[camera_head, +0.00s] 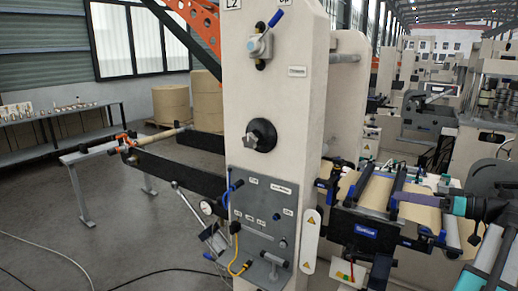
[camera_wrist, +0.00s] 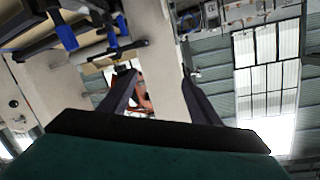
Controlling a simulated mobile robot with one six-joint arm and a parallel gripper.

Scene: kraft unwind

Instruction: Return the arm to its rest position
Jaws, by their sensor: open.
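My arm comes in from the right edge of the head view, dark with teal rings. My gripper (camera_head: 396,197) points left over the roller unit (camera_head: 372,190) with its brown web. In the wrist view my gripper (camera_wrist: 157,74) shows two dark fingers spread apart, with nothing between them. Behind them is the cream machine column (camera_head: 272,110), which also fills the middle of the wrist view (camera_wrist: 162,50). I cannot tell the exact gap between gripper and rollers.
The column carries a black knob (camera_head: 259,136), a blue-handled valve (camera_head: 262,42) and a grey panel (camera_head: 262,205) with hoses. Brown paper rolls (camera_head: 172,104) and a long bench (camera_head: 60,130) stand behind. Open floor lies left of the column.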

